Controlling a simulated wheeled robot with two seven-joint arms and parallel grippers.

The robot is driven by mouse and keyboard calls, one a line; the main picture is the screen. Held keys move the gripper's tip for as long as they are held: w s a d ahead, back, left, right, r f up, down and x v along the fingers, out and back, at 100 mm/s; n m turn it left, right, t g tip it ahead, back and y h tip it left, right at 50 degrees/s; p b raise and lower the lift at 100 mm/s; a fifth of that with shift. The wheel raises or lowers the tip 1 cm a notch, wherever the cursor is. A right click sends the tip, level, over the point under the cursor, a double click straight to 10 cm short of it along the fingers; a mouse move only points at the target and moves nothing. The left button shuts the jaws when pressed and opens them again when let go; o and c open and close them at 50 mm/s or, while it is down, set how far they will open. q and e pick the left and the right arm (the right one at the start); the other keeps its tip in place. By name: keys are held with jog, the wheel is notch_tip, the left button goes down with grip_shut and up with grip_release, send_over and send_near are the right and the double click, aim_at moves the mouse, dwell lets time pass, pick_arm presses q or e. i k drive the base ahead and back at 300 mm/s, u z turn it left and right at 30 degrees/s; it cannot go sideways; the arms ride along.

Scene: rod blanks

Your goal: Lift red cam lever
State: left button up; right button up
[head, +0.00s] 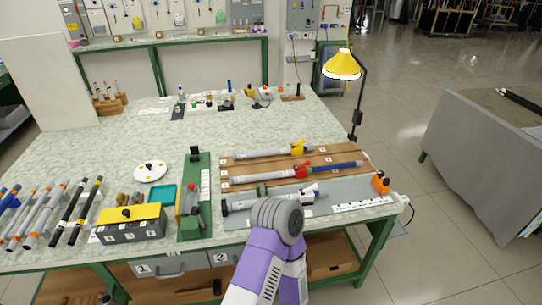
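The red cam lever (303,171) is a small red part around a rod in the middle row of the brown wooden board (243,166). Grey rod (263,178) shows to its left and blue rod (342,166) to its right. One of my arms, purple and white with a grey joint (275,216), reaches up from the bottom centre, its joint lower in the picture than the lever. I see no clear gripper fingers; the joint may hide them. A white-and-dark part (311,190) lies just beyond the joint, and I cannot tell what it is.
A yellow lever (298,147) is on the back rod. A green fixture (196,210) with a red knob stands left of the board. A yellow-topped box (130,224) and loose rods (76,212) lie farther left. A yellow lamp (341,65) stands back right. The table's middle is clear.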

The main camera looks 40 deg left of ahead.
aim_at(307, 163)
jog(key=u, duration=0.55)
jog(key=i, duration=1.1)
jog(key=u, duration=0.95)
